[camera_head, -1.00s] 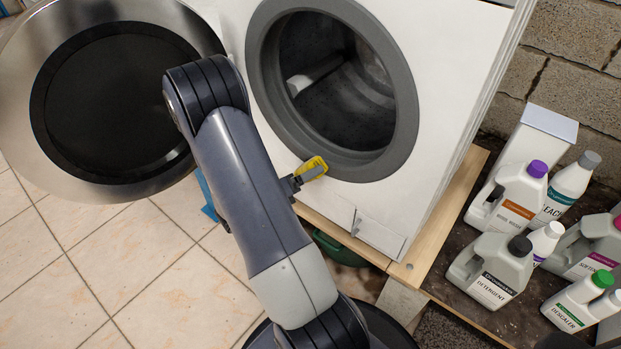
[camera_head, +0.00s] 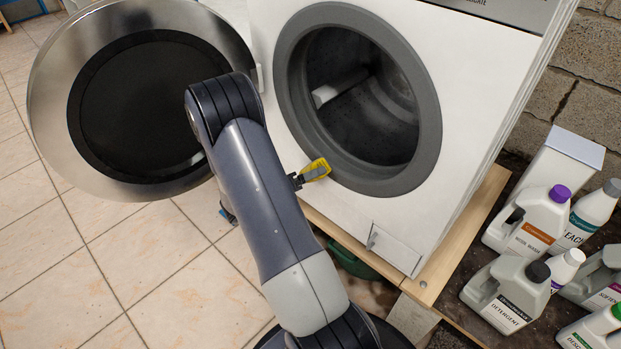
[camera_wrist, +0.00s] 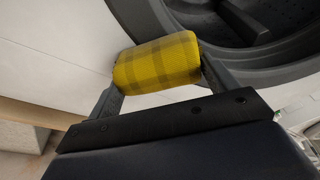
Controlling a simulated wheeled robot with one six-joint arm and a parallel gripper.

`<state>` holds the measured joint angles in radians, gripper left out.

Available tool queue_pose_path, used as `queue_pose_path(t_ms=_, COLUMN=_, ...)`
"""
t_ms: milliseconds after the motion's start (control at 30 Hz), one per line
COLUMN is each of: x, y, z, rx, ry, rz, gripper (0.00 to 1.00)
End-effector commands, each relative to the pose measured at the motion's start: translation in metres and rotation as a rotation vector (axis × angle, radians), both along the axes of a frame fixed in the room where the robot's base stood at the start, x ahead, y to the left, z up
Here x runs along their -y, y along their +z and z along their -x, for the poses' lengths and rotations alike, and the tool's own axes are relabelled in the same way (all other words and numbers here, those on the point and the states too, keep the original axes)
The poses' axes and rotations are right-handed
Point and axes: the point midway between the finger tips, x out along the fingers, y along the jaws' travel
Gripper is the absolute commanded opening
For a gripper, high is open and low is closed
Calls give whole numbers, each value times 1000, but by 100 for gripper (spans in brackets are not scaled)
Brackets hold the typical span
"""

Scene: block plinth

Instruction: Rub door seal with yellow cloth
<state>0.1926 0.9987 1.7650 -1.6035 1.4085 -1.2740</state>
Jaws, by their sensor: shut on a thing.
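The yellow checked cloth (camera_wrist: 157,62) is folded into a pad and held between the two fingers of my gripper (camera_wrist: 155,85). In the head view the cloth (camera_head: 317,168) sits at the lower left edge of the grey door seal (camera_head: 428,135); my gripper (camera_head: 312,174) is shut on it. The seal rings the open drum mouth of the white washing machine. In the wrist view the seal (camera_wrist: 268,72) curves just beyond the cloth at the upper right. I cannot tell whether the cloth touches it.
The round door (camera_head: 50,110) stands swung open at left, close to my arm. The machine (camera_head: 470,110) rests on a wooden plinth (camera_head: 445,255). Several bottles, including a detergent jug (camera_head: 507,290), crowd the right side. A green container (camera_head: 350,262) lies below the plinth. Tiled floor (camera_head: 110,245) is clear at left.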

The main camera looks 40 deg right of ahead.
Motion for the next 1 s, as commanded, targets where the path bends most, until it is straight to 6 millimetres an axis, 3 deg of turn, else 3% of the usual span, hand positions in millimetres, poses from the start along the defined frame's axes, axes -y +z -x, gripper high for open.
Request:
queue_pose_path(t_ms=267, x=-3, y=1, z=-2, rx=5, ry=5, rz=1, gripper=63)
queue_pose_path(t_ms=800, x=-55, y=1, z=3, rx=2, ry=4, rz=1, gripper=63)
queue_pose_path(t_ms=1000, x=-60, y=1, z=4, rx=3, ry=1, rz=2, gripper=63)
